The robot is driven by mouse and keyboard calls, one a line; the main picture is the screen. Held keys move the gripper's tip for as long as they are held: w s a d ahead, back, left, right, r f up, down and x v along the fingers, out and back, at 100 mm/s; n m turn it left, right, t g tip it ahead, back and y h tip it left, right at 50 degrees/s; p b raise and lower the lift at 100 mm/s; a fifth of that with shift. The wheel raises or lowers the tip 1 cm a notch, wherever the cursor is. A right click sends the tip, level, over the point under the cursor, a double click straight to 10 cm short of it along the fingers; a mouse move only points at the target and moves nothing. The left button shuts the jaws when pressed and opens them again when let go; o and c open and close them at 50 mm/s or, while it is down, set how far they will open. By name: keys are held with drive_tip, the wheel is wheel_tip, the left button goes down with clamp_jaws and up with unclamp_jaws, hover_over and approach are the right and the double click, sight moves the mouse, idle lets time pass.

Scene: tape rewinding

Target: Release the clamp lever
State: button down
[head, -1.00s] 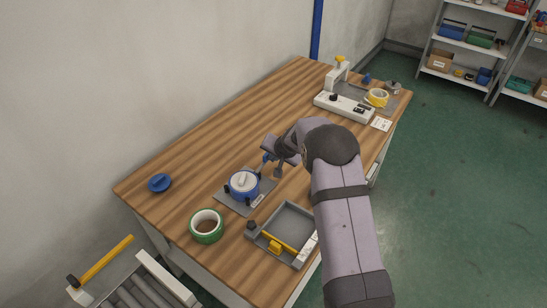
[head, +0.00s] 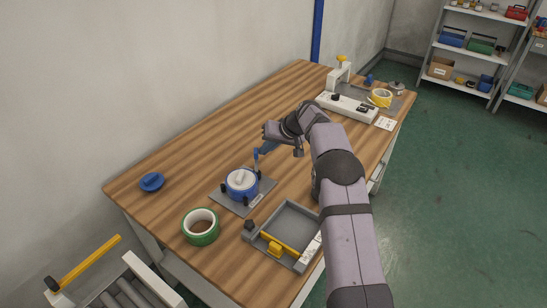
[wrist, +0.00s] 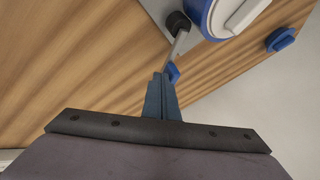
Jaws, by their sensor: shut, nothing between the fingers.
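The clamp fixture is a grey plate (head: 222,197) on the wooden table, holding a blue round body with a white top (head: 242,183). The clamp lever (head: 256,160) stands up at the fixture's far right edge in the head view. In the wrist view it is a thin grey bar (wrist: 178,46) running from a black pivot toward a blue end piece (wrist: 173,71), which my fingers partly hide. My gripper (head: 264,149) is shut and empty, its blue fingertips (wrist: 163,82) close beside the lever's end. I cannot tell whether they touch.
A green tape roll (head: 201,226), a blue disc (head: 152,181) and a grey tray with a yellow bar (head: 308,211) are near the fixture. A white device (head: 346,107) and yellow tape (head: 381,98) stand at the far end.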

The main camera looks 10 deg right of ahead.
sight(257, 150)
drive_tip(key=shift+w+a, duration=0.3)
drive_tip(key=shift+a, duration=0.45)
drive_tip(key=shift+w+a, duration=0.3)
drive_tip(key=shift+a, duration=1.7)
drive_tip(key=shift+r, duration=0.1)
drive_tip(key=b+v, duration=0.2)
drive_tip(key=v, duration=0.5)
drive_tip(key=shift+s+r, duration=0.1)
